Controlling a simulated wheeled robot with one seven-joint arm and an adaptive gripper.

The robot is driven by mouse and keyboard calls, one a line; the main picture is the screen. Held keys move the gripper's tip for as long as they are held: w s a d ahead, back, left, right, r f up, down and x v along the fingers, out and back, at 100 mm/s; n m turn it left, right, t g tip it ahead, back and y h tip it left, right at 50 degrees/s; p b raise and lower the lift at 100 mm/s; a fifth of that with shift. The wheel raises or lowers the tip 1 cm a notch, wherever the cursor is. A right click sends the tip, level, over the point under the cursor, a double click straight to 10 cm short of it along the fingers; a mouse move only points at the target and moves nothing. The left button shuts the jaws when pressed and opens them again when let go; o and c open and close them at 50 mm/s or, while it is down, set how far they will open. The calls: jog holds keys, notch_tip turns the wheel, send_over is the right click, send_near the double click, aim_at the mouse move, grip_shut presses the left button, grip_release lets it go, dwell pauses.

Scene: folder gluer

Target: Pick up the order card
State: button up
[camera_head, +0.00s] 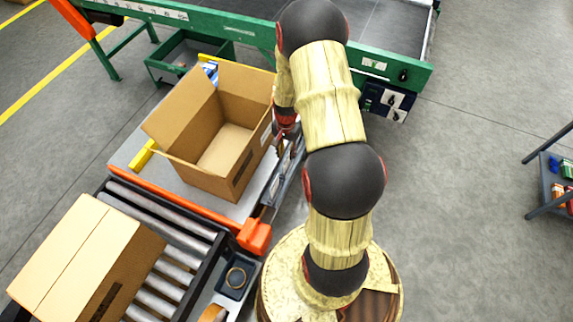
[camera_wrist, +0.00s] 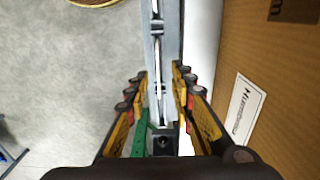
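My gripper (camera_wrist: 158,92) is open in the wrist view, with fingers on both sides of a narrow grey metal rail (camera_wrist: 163,50). No card shows clearly between the fingers. A white label or card with dark lettering (camera_wrist: 240,108) lies against the side of the cardboard box, right of the fingers; I cannot tell whether it is the order card. In the head view my gripper (camera_head: 287,142) is low beside the right side of the open cardboard box (camera_head: 205,160), partly hidden by my arm.
The open box stands on a grey platform with an orange edge (camera_head: 175,193). A closed box (camera_head: 85,255) lies on the rollers (camera_head: 180,270) at lower left. A green-framed conveyor (camera_head: 385,62) is behind. A dark shelf (camera_head: 545,190) stands at far right; floor between is clear.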

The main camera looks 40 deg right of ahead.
aim_at(287, 158)
notch_tip(287, 158, down, 5)
jog(key=shift+d+r+b, duration=0.1)
jog(key=shift+b, duration=0.8)
jog(key=shift+s, duration=0.1)
jog(key=shift+c, duration=0.7)
jog(key=c, duration=0.4)
grip_shut()
